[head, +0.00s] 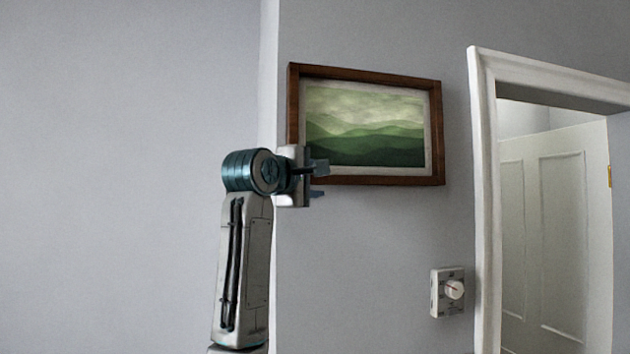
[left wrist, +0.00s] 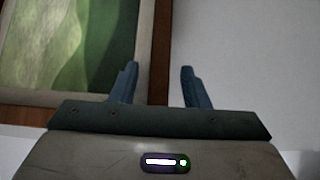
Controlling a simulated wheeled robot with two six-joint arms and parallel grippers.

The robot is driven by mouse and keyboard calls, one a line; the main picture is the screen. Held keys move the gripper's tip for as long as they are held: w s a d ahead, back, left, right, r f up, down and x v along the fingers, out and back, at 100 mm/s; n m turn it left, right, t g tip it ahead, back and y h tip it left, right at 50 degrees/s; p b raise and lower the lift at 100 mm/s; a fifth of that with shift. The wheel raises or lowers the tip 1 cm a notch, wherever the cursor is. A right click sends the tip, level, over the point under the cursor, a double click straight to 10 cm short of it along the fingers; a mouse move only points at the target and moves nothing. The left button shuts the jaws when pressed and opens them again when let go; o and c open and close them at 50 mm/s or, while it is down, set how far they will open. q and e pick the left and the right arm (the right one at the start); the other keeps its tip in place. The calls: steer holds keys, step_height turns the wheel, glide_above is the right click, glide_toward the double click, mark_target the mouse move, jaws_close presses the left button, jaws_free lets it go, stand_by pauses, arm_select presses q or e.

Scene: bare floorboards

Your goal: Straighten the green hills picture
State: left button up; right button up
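The green hills picture (head: 375,135) hangs on the grey wall in a brown wooden frame with a pale mat. Its lower edge slopes slightly down to the right; the oblique view makes its exact tilt hard to judge. My left gripper (head: 320,180) is at the lower left of the frame and hides that corner. In the left wrist view, the picture (left wrist: 70,45) shows turned on its side. The fingers of my left gripper (left wrist: 158,72) are open, one on each side of the frame's lower rail. I cannot tell whether they touch it. My right gripper is not in view.
A white dial box (head: 448,291) is on the wall below the picture's right end. A white door frame (head: 485,200) with a panelled door (head: 550,230) stands at the right. A wall corner (head: 268,80) runs just left of the picture. Bare wall surrounds the picture.

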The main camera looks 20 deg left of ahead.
arm_select(q)
steer(key=shift+s, duration=0.2)
steer(key=s+a+b, duration=0.2)
steer(key=s+b, duration=0.4)
steer(key=s, duration=0.4)
steer(key=shift+s, duration=0.15)
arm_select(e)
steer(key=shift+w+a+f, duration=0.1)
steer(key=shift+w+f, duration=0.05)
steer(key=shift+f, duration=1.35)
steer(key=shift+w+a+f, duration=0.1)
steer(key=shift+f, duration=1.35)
